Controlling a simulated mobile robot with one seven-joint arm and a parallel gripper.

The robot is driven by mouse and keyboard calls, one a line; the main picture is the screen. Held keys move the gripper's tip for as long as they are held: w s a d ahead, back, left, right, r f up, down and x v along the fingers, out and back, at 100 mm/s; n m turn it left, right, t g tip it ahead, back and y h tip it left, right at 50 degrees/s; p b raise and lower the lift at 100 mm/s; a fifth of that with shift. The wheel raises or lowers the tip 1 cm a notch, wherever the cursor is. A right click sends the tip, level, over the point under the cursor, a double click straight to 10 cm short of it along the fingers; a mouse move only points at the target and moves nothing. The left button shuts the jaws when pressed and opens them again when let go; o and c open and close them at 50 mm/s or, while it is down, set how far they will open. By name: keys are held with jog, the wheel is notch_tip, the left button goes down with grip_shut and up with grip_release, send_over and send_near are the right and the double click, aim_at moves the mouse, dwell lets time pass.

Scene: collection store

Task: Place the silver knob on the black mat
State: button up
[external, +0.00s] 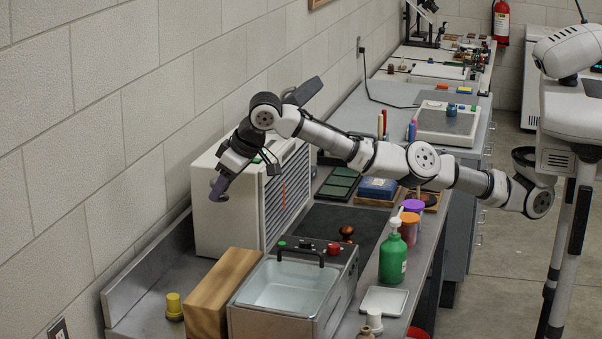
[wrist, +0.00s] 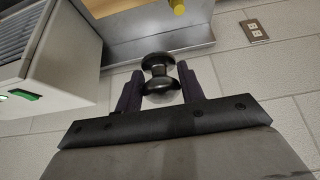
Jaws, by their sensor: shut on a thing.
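My gripper (external: 217,188) is shut on the silver knob (wrist: 159,66), a round, waisted, shiny knob that looks dark grey here. In the wrist view, the knob sits between the purple-grey fingers of the gripper (wrist: 160,92). The black mat (external: 320,222) lies flat on the bench, to the right of the cabinet and well away from the gripper. A brown knob (external: 346,234) stands on it.
The white cabinet (external: 225,215) with a slatted front stands between gripper and mat. A metal basin (external: 290,285), wooden block (external: 222,290) and yellow-capped thing (external: 174,305) are nearer the camera. A green pump bottle (external: 393,257) stands right of the mat, with lidded jars (external: 409,228) behind.

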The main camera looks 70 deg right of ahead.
jog(key=w+d+r+b, duration=0.25)
jog(key=d+b, duration=0.25)
jog(key=d, duration=0.6)
jog(key=n+y+b, duration=0.2)
jog(key=n+b, duration=0.2)
jog(key=b, duration=1.3)
send_over(353, 222)
notch_tip(353, 222, down, 26)
jog(key=shift+a+f, duration=0.1)
jog(key=shift+a, duration=0.05)
jog(key=shift+f, duration=2.75)
jog(key=shift+f, duration=0.3)
jog(key=o, duration=1.1)
jog(key=shift+r, duration=0.1)
